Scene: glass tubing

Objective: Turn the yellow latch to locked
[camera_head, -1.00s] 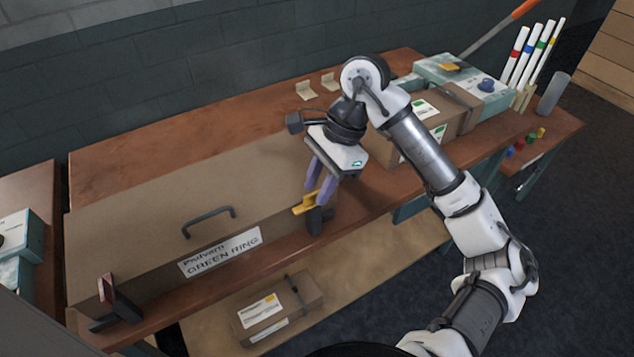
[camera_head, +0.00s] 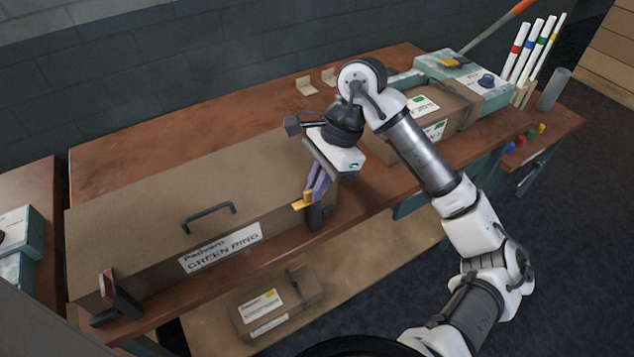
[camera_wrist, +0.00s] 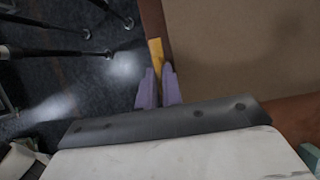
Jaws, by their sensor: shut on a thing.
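The yellow latch (camera_head: 302,204) sits at the front right corner of a long brown case, on a dark upright bracket (camera_head: 315,217). My gripper (camera_head: 313,195) has its purple fingers shut on the latch from above. In the wrist view the latch (camera_wrist: 156,52) shows as a yellow bar between and beyond the fingertips (camera_wrist: 159,75).
A second dark bracket with a reddish piece (camera_head: 118,295) stands at the case's front left corner. A strapped brown box (camera_head: 425,120) lies right of my gripper. Another box (camera_head: 275,302) rests on the lower shelf.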

